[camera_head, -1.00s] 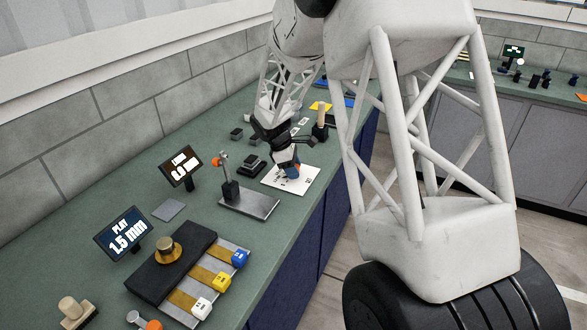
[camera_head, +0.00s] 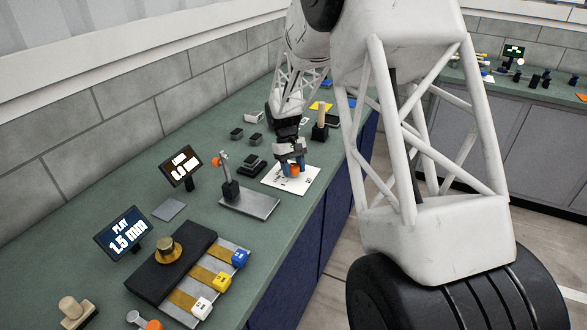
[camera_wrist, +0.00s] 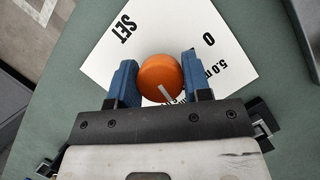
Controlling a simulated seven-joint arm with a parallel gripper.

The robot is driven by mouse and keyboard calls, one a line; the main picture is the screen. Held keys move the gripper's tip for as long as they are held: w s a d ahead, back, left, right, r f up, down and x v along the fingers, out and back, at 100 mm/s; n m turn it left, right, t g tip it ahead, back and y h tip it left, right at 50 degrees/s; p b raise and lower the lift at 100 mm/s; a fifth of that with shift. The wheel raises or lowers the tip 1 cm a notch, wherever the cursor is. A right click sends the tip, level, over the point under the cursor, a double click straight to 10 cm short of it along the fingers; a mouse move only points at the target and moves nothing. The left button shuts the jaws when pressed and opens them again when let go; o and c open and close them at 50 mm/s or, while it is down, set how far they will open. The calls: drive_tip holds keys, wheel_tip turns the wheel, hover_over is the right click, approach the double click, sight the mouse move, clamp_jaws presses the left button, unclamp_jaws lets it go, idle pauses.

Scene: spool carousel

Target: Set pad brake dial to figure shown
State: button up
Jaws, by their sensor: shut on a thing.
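The dial is an orange round knob (camera_wrist: 160,77) with a pale pointer line, on a white plate (camera_wrist: 221,41) printed "SET", "0" and "5.0"; other print is covered. My gripper (camera_wrist: 160,82) has its blue fingers on either side of the knob and is shut on it. In the wrist view the pointer line runs toward the lower right, toward print partly hidden by my gripper. In the head view my gripper (camera_head: 293,170) is over the plate (camera_head: 306,178), and some orange shows between the fingers. A screen (camera_head: 124,233) reads "PLAY 1.5 mm".
A smaller screen (camera_head: 181,167) shows figures too small to read surely. A grey plate with a post (camera_head: 251,204) stands left of the dial. A black block (camera_head: 150,279) with white, yellow and blue tabs lies nearer. Small dark blocks (camera_head: 251,165) stand beside the white plate.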

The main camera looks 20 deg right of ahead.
drive_tip(key=m+y, duration=0.2)
drive_tip(key=m, duration=0.3)
drive_tip(key=shift+m, duration=0.4)
drive_tip(key=o, duration=0.9)
drive_tip(key=shift+r, duration=0.15)
drive_tip(key=v, duration=0.7)
drive_tip(key=shift+r, duration=0.3)
drive_tip(key=shift+d, duration=0.1)
